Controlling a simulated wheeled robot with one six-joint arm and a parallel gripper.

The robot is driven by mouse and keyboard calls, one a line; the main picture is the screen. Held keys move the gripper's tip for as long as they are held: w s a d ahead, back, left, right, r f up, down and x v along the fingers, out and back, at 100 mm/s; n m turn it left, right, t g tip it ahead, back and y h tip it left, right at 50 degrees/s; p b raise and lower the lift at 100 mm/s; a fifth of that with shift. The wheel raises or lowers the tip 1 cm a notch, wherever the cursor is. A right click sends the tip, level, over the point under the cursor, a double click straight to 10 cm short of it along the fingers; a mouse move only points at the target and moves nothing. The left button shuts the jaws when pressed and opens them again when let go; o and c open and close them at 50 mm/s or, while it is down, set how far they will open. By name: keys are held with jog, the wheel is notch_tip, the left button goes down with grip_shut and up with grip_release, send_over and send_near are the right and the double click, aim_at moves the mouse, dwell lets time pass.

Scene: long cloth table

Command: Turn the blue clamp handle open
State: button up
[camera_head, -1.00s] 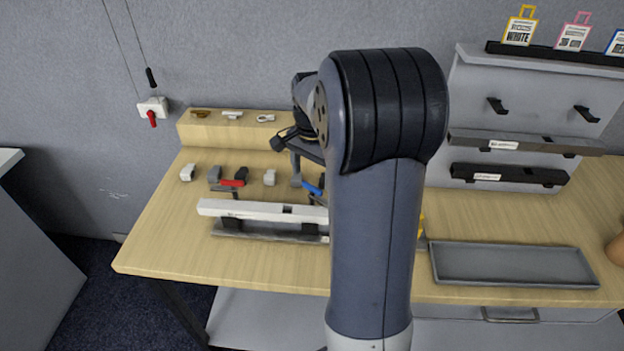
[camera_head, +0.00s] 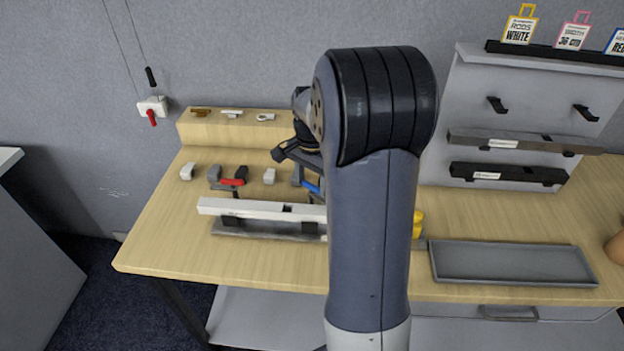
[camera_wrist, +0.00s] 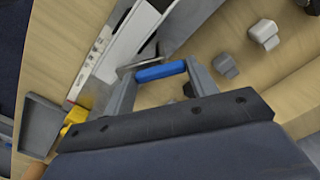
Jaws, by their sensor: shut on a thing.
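The blue clamp handle (camera_wrist: 160,71) lies lengthwise between the two grey fingers of my gripper (camera_wrist: 161,78) in the wrist view, with a finger at each end. The gripper is shut on it. In the head view a small part of the blue handle (camera_head: 312,186) shows just left of my arm, behind the white bar (camera_head: 262,209). My gripper (camera_head: 304,177) is partly hidden there by my own arm. The clamp body under the handle is mostly hidden.
A red clamp handle (camera_head: 232,182) sits to the left. Several small grey and white blocks stand behind the bar, including a white one (camera_head: 269,176). A yellow thing (camera_head: 418,222) and an empty grey tray (camera_head: 512,264) are at the right.

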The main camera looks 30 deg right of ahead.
aim_at(312, 185)
jog(key=shift+c, duration=0.9)
jog(key=shift+n+p, duration=0.35)
jog(key=shift+n, duration=2.75)
jog(key=o, duration=1)
notch_tip(312, 185, up, 11)
jog(key=shift+f, duration=0.1)
